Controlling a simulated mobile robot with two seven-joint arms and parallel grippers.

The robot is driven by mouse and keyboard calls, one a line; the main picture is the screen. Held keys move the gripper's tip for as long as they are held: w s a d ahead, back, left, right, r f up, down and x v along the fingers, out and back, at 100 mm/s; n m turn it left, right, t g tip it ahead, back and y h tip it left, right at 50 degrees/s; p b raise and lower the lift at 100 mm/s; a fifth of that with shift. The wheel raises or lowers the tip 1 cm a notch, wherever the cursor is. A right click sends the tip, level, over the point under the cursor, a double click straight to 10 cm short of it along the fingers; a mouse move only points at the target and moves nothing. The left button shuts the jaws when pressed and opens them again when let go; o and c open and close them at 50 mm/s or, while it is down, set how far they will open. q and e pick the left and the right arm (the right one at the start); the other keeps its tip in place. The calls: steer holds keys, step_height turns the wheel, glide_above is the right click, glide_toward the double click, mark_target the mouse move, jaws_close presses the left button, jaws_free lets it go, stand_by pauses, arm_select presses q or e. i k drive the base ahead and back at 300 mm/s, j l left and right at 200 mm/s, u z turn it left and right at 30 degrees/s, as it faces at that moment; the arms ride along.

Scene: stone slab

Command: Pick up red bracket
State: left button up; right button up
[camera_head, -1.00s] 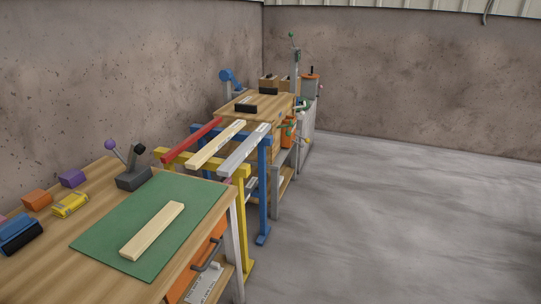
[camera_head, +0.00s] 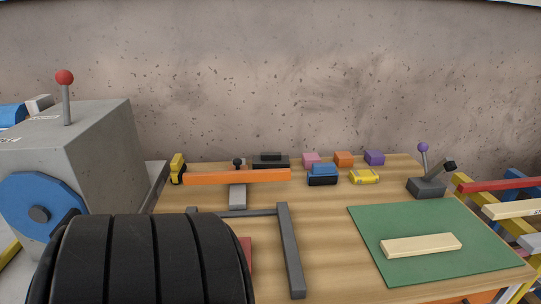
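A small red piece (camera_head: 246,250) shows on the wooden workbench (camera_head: 330,230), beside a dark grey frame (camera_head: 290,250). Most of it is hidden behind a large black ribbed form in the lower left, so I cannot make out its shape or confirm that it is the red bracket. Neither of my grippers can be seen in the head view.
A green mat (camera_head: 370,225) with a pale wooden block (camera_head: 421,245) lies on the right of the bench. An orange bar (camera_head: 237,177) and several small coloured blocks line the back. A grey machine (camera_head: 85,150) with a blue wheel stands left.

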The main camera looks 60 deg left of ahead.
mark_target(246, 242)
steer(key=u, duration=0.45)
steer(key=k+u, duration=0.1)
steer(key=u, duration=0.4)
steer(key=l+u, duration=0.1)
steer(key=u, duration=0.35)
steer(key=k+u, duration=0.1)
steer(key=u, duration=0.85)
steer(key=z, duration=1.35)
steer(key=u, duration=1.35)
